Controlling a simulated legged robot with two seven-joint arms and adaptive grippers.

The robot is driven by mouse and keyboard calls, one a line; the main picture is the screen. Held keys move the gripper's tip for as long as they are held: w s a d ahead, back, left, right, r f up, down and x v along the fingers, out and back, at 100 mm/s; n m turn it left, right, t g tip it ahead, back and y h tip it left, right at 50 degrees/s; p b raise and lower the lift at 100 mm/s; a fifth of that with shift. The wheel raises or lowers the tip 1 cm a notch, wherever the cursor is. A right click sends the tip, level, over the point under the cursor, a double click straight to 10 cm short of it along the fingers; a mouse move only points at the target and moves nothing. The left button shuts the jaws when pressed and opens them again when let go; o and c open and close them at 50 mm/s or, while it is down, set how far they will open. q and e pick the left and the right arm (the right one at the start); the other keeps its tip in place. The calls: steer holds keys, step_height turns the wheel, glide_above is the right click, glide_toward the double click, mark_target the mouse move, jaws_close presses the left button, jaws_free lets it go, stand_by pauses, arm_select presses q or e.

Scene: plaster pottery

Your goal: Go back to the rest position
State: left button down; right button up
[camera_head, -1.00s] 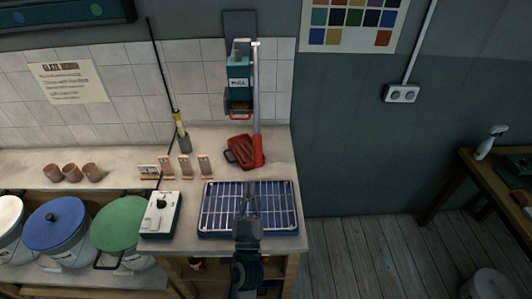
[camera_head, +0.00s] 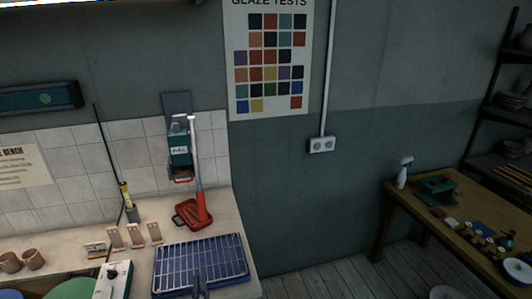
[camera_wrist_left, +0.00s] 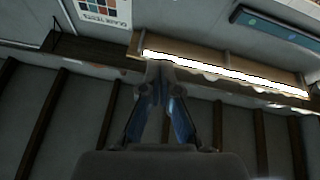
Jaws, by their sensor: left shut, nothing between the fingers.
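My left gripper (camera_head: 200,287) shows at the bottom edge of the head view, over the front of a blue tray with a wire rack (camera_head: 158,283). Only its tip end is in that view. In the left wrist view my left gripper (camera_wrist_left: 160,68) is shut and empty, with its fingertips together. That view faces the upper wall and ceiling beams. My right gripper is in neither view.
A wooden table (camera_head: 420,222) with a spray bottle (camera_head: 404,172) stands at right. Floor between is clear.

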arm_select(q)
step_height(320, 180, down, 37)
steer(key=s+m+g+h+p, duration=0.2)
steer(key=m+g+h, duration=0.2)
steer(key=g, duration=0.6)
steer(key=s+a+f+m+g, duration=0.1)
steer(key=s+f+g, duration=0.4)
steer(key=s+f, duration=0.8)
steer(key=s+a+f+m+g+h, duration=0.1)
steer(key=s+a+f+g, duration=0.3)
steer(key=s+f, duration=0.9)
steer(key=s+g, duration=0.2)
steer(key=s, duration=0.1)
steer(key=shift+s+a+f+m+p, duration=0.2)
steer(key=shift+s+f+m+p, duration=0.1)
steer(key=shift+s+p, duration=0.05)
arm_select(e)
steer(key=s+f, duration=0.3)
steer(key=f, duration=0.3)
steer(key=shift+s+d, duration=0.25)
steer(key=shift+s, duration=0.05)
